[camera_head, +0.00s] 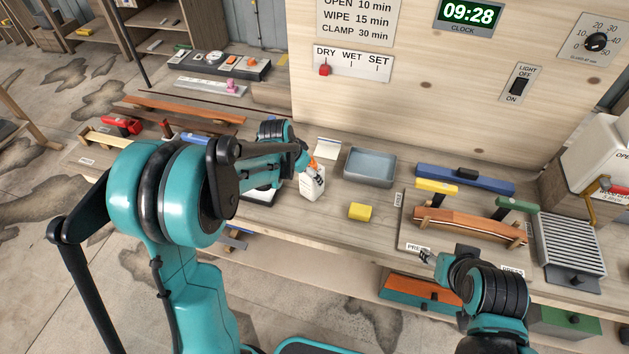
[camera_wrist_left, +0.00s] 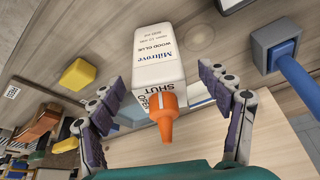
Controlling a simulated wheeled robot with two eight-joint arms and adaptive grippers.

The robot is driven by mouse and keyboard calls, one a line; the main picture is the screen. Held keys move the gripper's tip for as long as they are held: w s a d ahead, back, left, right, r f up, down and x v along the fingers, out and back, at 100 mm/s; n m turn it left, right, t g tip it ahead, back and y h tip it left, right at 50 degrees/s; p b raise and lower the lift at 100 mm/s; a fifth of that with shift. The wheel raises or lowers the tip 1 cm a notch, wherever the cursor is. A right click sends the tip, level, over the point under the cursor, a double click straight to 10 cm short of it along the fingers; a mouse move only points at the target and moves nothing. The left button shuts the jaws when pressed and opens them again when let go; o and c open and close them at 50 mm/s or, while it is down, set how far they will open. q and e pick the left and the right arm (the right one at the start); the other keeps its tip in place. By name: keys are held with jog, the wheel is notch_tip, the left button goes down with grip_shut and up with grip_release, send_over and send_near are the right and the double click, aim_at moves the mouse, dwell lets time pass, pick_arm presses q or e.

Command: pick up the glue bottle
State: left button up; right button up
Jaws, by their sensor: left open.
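The glue bottle (camera_head: 312,184) is white with an orange nozzle and stands on the workbench. In the left wrist view the bottle (camera_wrist_left: 159,55) shows its "Miltrove Wood Glue" label, with the orange nozzle (camera_wrist_left: 163,120) pointing toward the camera. My left gripper (camera_wrist_left: 165,105) is open, with one finger on each side of the bottle's nozzle end and gaps on both sides. In the head view the left gripper (camera_head: 311,167) is at the bottle's top and partly hides it. My right gripper (camera_head: 427,257) is low at the right, near the bench's front edge; its jaws are too small to read.
A yellow block (camera_head: 360,212) lies right of the bottle, with a grey tray (camera_head: 370,167) behind it. Further right, a curved wooden piece (camera_head: 470,226) sits under yellow and green clamps. A blue-handled tool (camera_wrist_left: 292,72) is near the right finger in the wrist view.

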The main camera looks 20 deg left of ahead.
pick_arm(q)
jog(key=x, duration=0.1)
jog(key=b+x, duration=0.1)
jog(key=x, duration=0.2)
jog(key=shift+w+d, duration=0.3)
jog(key=shift+w+f+b, duration=0.2)
jog(key=shift+f+b, duration=0.1)
jog(key=shift+f, duration=0.15)
jog(key=shift+r, duration=0.1)
jog(key=c, duration=1.7)
